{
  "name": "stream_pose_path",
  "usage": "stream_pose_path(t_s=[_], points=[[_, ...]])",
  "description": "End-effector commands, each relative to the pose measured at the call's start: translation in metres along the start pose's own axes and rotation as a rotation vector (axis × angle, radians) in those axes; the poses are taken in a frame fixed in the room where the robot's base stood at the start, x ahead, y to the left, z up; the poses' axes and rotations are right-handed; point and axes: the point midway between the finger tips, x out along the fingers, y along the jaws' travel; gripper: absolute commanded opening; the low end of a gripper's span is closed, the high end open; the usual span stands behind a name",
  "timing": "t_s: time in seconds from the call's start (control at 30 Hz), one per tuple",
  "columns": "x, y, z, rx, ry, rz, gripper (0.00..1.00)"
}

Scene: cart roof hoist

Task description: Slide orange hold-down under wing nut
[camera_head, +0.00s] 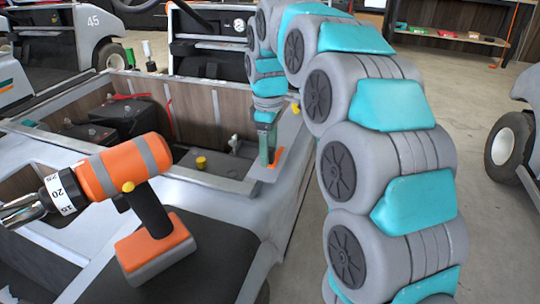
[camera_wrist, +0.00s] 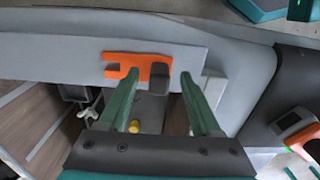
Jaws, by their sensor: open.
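The orange hold-down (camera_wrist: 122,62) is a flat slotted plate lying on the grey cart ledge (camera_wrist: 60,55) in the wrist view. A small part of the hold-down (camera_head: 279,155) shows in the head view beside the fingers. A pale wing nut (camera_wrist: 91,110) stands left of my fingers in the wrist view. The hold-down is apart from it. My gripper (camera_wrist: 160,77) is open, its green fingers pointing at the hold-down, with a dark grey bar between them. Whether the fingers touch the hold-down cannot be told. My gripper (camera_head: 268,155) is over the cart's right edge in the head view.
A yellow knob (camera_head: 201,162) sits inside the cart bay, left of my gripper. Black batteries (camera_head: 123,117) stand farther left. An orange power tool (camera_head: 125,170) is at the front left. Open floor (camera_head: 465,110) lies to the right, with another vehicle's wheel (camera_head: 508,142) at the edge.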

Motion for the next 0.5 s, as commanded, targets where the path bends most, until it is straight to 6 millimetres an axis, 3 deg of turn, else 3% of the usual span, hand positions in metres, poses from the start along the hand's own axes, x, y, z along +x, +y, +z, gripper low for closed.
stream_pose_path(t_s=[0.1,0.5], points=[[-0.0004,0.0003,-0.0001,0.0,0.001,0.001,0.65],[-0.0006,0.0005,-0.0002,0.0,0.001,0.001,0.2]])
